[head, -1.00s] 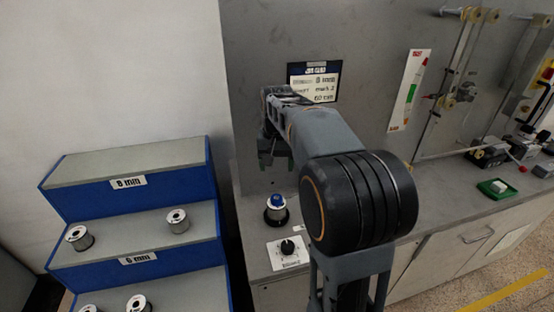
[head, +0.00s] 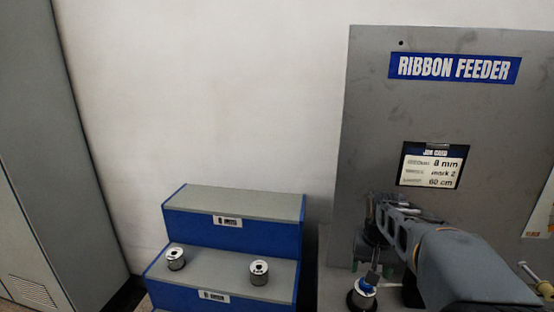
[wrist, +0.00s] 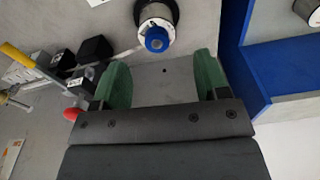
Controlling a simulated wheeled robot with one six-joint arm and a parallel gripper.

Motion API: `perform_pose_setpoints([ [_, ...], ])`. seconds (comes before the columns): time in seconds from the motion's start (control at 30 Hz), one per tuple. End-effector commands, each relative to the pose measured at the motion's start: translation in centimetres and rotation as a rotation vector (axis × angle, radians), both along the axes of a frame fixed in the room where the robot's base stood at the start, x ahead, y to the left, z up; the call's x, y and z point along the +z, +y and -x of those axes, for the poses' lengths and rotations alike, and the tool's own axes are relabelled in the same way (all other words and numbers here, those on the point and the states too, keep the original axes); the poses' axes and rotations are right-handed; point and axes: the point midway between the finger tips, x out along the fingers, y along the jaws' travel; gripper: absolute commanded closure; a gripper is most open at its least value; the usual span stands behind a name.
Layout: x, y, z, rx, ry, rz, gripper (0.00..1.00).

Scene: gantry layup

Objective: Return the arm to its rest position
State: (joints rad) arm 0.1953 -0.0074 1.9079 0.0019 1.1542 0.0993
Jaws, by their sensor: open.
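My gripper (head: 374,262) is at the end of my arm, in front of the grey feeder panel at the right of the head view. In the wrist view my gripper (wrist: 163,78) has its two green fingers apart, with only bare grey surface between them. A blue-capped spindle (head: 363,291) stands just below the gripper in the head view. In the wrist view the spindle (wrist: 157,38) is beyond the fingertips, apart from them. My forearm hides part of the panel and bench.
A blue stepped rack (head: 180,215) stands left of the feeder, with two metal spools (head: 175,259) (head: 259,272) on its middle step. A job card (head: 432,164) hangs under the "RIBBON FEEDER" sign (head: 455,67). A grey cabinet (head: 45,150) is at far left. The wall above the rack is clear.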

Motion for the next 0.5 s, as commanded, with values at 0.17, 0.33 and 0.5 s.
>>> perform_pose_setpoints([
  [0.17,-2.1,3.5,5.7,0.136,-0.083,0.021,0.32],
  [0.33,-3.7,5.8,10.2,0.228,-0.147,0.033,0.32],
  [0.5,-4.1,7.1,12.7,0.273,-0.185,0.035,0.32],
])
